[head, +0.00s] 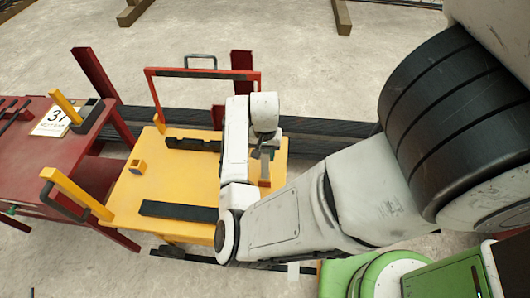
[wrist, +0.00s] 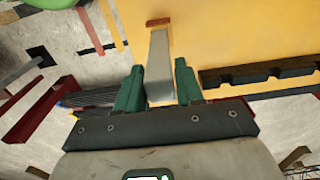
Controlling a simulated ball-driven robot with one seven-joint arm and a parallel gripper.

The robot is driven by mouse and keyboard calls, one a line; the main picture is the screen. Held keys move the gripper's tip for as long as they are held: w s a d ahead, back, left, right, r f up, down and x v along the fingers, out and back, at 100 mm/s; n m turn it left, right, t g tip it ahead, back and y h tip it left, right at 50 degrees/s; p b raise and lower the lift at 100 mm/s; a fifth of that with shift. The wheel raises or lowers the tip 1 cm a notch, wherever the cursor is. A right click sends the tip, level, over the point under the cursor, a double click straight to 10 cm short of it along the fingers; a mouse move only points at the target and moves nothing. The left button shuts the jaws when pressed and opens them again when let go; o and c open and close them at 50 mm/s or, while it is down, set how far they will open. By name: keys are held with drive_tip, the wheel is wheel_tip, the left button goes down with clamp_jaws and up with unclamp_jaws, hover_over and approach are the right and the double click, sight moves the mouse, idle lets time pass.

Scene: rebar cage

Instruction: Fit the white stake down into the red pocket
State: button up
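My gripper (wrist: 160,82) has green fingers on both sides of the white stake (wrist: 160,62) and appears shut on it. In the wrist view the stake looks pale grey and points away from my gripper over the yellow table top. Its far end shows close to a small red-brown piece (wrist: 159,22), likely the red pocket; I cannot tell whether they touch. In the head view my gripper (head: 264,152) is above the right part of the yellow table (head: 180,180), partly hidden by my arm. The red-brown piece (head: 264,183) shows just below it.
A black notched bar (head: 192,144) lies along the table's back, and a black flat bar (head: 178,211) near its front. A small yellow block (head: 138,166) sits at the left. A red frame (head: 203,72) stands behind. A red table (head: 40,160) adjoins on the left.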

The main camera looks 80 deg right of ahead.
drive_tip(key=o, duration=0.5)
drive_tip(key=shift+c, duration=0.2)
wheel_tip(320, 180, up, 11)
drive_tip(key=shift+f, duration=0.1)
idle(0.7)
drive_tip(key=shift+d+r, duration=0.2)
drive_tip(key=shift+d, duration=0.15)
drive_tip(key=w+a+r+n+h, duration=0.1)
drive_tip(key=w+a+n+h, duration=0.25)
drive_tip(key=n, duration=0.55)
drive_tip(key=s+a+f+n+y, duration=0.1)
drive_tip(key=s+a+f+n, duration=0.1)
drive_tip(key=a, duration=0.9)
drive_tip(key=s+a+f+n+t+y, duration=0.1)
drive_tip(key=a+f+n, duration=0.4)
drive_tip(key=a, duration=0.6)
drive_tip(key=shift+s+f+n+y, duration=0.3)
drive_tip(key=shift+s+f+y, duration=0.25)
drive_tip(key=shift+f+y, duration=0.15)
